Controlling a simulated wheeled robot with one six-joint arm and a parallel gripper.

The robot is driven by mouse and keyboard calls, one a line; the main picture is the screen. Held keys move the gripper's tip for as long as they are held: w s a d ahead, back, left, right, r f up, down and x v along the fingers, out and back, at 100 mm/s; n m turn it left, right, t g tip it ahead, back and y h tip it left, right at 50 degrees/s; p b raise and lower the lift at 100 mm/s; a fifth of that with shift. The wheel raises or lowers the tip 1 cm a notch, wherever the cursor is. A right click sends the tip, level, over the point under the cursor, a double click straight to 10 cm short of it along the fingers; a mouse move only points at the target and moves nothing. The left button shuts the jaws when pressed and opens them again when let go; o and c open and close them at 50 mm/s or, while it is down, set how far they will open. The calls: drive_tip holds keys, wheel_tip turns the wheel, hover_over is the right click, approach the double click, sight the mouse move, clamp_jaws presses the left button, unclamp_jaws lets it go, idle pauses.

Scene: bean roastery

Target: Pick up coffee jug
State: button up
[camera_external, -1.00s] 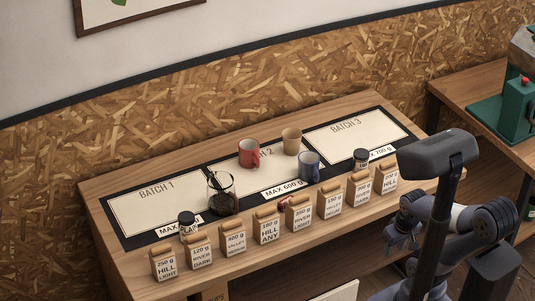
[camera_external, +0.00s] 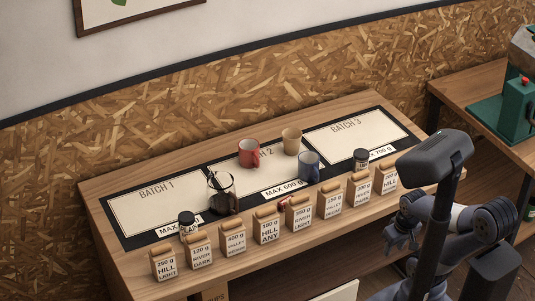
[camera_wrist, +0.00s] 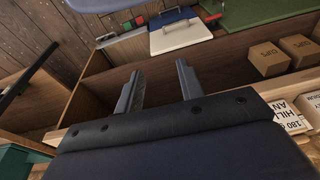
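The coffee jug (camera_external: 222,196) is a glass jug with dark contents and a black handle. It stands upright on the counter at the front right corner of the Batch 1 field. My gripper (camera_external: 402,246) is at the right, low in front of the counter and far from the jug. In the wrist view my gripper (camera_wrist: 158,88) has its two fingers spread apart with nothing between them. The jug does not show in the wrist view.
A row of labelled bags (camera_external: 268,226) lines the counter's front edge, in front of the jug. A black-lidded jar (camera_external: 187,222) stands left of the jug. A red mug (camera_external: 249,153), a tan cup (camera_external: 292,141) and a blue mug (camera_external: 309,167) stand to its right.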

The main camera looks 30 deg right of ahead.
drive_tip(key=shift+s+f, duration=0.1)
drive_tip(key=shift+s, duration=0.05)
drive_tip(key=c, duration=0.3)
idle(0.3)
